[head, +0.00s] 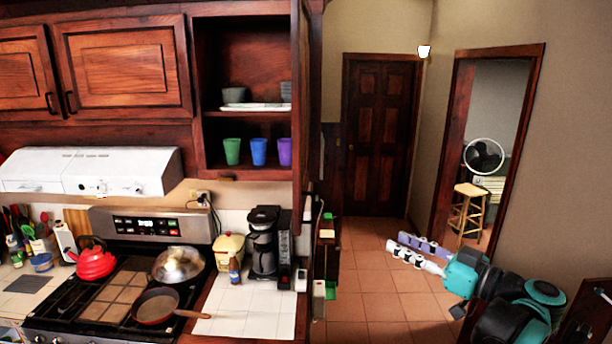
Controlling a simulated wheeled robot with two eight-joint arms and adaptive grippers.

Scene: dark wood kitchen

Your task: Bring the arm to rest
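Nothing shows between the fingers. The gripper is in the air in front of the tiled floor, touching nothing that I can see.
At left are the stove (110,290) with a red kettle (93,262) and pans, and the counter (245,315) with a coffee maker (264,240). A wooden stool (467,208) stands beyond the doorway. The tiled floor (365,275) is clear towards the dark door (378,140).

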